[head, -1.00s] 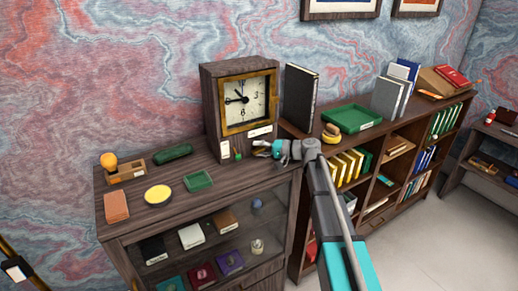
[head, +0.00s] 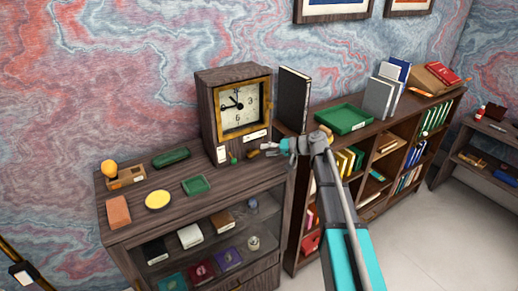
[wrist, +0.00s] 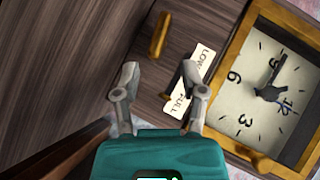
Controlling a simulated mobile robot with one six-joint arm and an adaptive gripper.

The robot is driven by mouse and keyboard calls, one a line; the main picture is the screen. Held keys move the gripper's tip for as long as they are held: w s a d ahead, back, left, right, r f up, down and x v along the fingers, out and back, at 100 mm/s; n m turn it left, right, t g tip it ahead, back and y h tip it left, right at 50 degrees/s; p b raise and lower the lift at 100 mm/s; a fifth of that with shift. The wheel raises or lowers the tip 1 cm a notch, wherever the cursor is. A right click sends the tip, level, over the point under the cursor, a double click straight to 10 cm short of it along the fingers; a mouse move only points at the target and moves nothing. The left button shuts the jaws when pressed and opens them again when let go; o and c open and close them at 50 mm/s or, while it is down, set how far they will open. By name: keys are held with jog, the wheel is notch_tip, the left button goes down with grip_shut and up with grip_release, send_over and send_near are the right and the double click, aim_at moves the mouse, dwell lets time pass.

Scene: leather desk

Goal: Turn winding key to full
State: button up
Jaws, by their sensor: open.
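The wooden clock (head: 208,108) stands on the cabinet, with a brass-framed dial (head: 239,104). In the wrist view the dial (wrist: 262,92) is tilted at the right. A brass winding key (wrist: 159,35) shows on the dark wood ahead of my gripper; it also shows low by the clock in the head view (head: 253,154). A white label (wrist: 195,76) reading LOW and FULL is beside the right finger, with a small brass piece (wrist: 165,97) near its FULL end. My gripper (wrist: 160,72) is open and empty, its fingers apart and short of the key. In the head view it is right of the key.
A small green item (head: 234,161) is near the clock's foot. A green dish (head: 195,185) and yellow disc (head: 158,199) lie on the cabinet top at left.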

jog(key=p+v, duration=0.2)
jog(key=v, duration=0.5)
jog(key=shift+d+r, duration=0.2)
jog(key=shift+d, duration=0.1)
jog(key=s+d+f+m+t+b, duration=0.2)
jog(key=s+m+t+b, duration=0.4)
jog(key=s+b, duration=0.1)
jog(key=shift+f+y+b, duration=0.35)
jog(key=shift+f+y, duration=0.05)
jog(key=shift+d, duration=0.1)
